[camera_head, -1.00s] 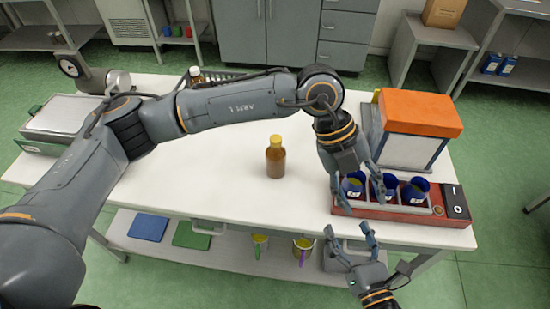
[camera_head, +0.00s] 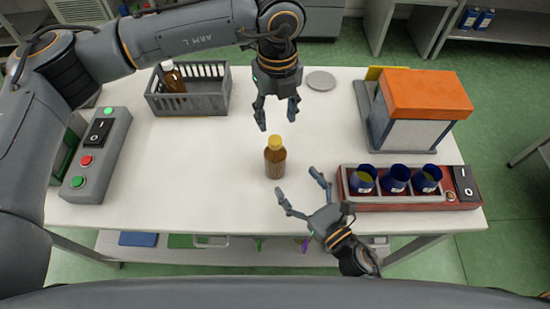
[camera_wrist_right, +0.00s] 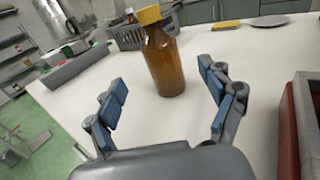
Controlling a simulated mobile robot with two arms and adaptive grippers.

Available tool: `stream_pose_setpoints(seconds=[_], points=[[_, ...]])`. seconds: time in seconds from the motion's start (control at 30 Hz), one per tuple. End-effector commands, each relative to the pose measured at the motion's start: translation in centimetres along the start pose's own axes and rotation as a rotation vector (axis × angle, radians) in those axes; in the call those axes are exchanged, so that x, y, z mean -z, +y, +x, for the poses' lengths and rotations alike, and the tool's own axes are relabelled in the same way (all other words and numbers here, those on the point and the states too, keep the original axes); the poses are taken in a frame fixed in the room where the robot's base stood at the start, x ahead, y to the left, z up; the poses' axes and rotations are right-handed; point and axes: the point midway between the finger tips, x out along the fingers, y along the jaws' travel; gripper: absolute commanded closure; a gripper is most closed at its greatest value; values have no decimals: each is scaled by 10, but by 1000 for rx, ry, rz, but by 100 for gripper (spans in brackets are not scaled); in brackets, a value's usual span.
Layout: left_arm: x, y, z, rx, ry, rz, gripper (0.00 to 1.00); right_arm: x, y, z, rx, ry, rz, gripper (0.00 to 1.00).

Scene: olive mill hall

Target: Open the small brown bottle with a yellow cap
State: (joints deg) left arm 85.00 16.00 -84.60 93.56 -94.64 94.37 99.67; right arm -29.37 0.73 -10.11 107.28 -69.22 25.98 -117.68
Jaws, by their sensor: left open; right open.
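The small brown bottle (camera_head: 275,163) with a yellow cap (camera_head: 275,141) stands upright in the middle of the white table. My left gripper (camera_head: 277,115) is open, pointing down, above and just behind the cap, with nothing between its fingers. My right gripper (camera_head: 301,194) is open and empty, just in front of the bottle and a little to its right. In the right wrist view the bottle (camera_wrist_right: 164,62) stands upright ahead of the right gripper's open fingers (camera_wrist_right: 165,100), its cap on.
A grey basket (camera_head: 206,93) at the back left holds another brown bottle (camera_head: 173,78) with a pale cap. A red rack (camera_head: 410,204) with blue cups is at right, an orange-topped box (camera_head: 426,95) behind it. A button panel (camera_head: 97,155) is at left. A grey disc (camera_head: 321,80) lies behind.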

Motion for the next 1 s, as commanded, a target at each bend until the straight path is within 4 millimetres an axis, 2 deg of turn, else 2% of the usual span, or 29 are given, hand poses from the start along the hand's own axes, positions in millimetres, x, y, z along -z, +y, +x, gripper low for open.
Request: stream_pose_setpoints(seconds=[0.03,0.2,0.5,0.9,0.93,1.0], points=[[0,0,0,0,1,-1,51,-2,0,12,-2,-5,-2,18],[0,0,0,0,1,-1,51,-2,0,46,-1,-5,-1,18],[0,0,0,1,2,0,51,-1,0,87,0,-2,0,18],[0,0,0,1,2,0,51,-1,0,95,0,-1,1,18],[0,0,0,1,2,0,51,-1,0,95,0,-1,1,20],[0,0,0,1,2,0,51,-1,0,95,0,-1,1,34]])
